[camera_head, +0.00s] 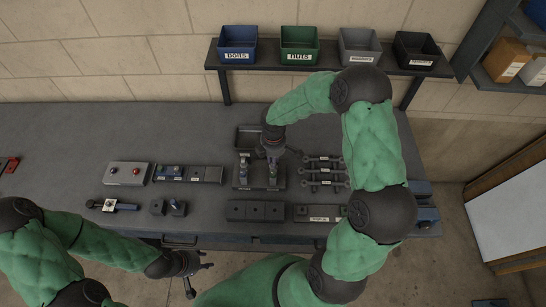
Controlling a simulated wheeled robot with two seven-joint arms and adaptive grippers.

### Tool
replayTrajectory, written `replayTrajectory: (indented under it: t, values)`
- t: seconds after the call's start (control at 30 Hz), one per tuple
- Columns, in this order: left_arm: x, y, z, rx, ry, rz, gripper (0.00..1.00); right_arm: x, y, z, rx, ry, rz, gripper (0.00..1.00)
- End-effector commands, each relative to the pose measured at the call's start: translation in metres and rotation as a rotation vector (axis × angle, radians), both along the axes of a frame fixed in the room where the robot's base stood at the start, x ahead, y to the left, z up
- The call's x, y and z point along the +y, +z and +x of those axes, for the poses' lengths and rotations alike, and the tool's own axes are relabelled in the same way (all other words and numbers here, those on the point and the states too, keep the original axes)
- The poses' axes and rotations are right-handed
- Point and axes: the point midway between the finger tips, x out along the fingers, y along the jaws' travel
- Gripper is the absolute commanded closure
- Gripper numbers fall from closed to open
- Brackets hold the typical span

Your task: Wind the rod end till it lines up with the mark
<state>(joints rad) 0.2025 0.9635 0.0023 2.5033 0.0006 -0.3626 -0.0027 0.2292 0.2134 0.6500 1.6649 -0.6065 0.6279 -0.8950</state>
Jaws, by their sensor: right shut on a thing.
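My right gripper (272,158) points down over the dark fixture block (258,186) in the middle of the bench. It is shut on a small part standing at the right of this block, which I take to be the rod end; the fingers mostly hide it. The alignment mark is too small to make out. A second upright piece with a blue part (243,172) stands at the left of the block. My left gripper (200,279) is in front of the bench edge, with its fingers spread and nothing between them.
Linkage rods (324,171) lie right of the fixture. Labelled bins, including the green nuts bin (299,47), stand on the shelf behind.

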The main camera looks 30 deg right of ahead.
Motion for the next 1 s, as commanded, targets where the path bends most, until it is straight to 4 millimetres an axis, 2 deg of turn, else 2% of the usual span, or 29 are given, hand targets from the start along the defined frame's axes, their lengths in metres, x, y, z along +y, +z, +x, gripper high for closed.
replayTrajectory:
  t: [0.03, 0.37, 0.7, 1.0]
  values:
    - [0.0, 0.002, 0.0, 0.0, 0.0, 0.0, 0.6, -0.004, 0.003, 0.006, -0.015, 0.015, -0.004, 1.0]
    - [0.0, 0.002, 0.0, 0.001, 0.0, 0.0, 0.6, -0.004, 0.003, 0.007, -0.021, 0.038, -0.004, 1.0]
    - [0.0, 0.034, 0.0, 0.0, 0.0, 0.0, 0.6, -0.003, 0.007, 0.008, -0.018, 0.407, -0.006, 1.0]
    - [0.0, 0.035, 0.0, 0.0, 0.0, 0.0, 0.6, -0.003, 0.004, 0.009, -0.022, 0.477, -0.006, 1.0]
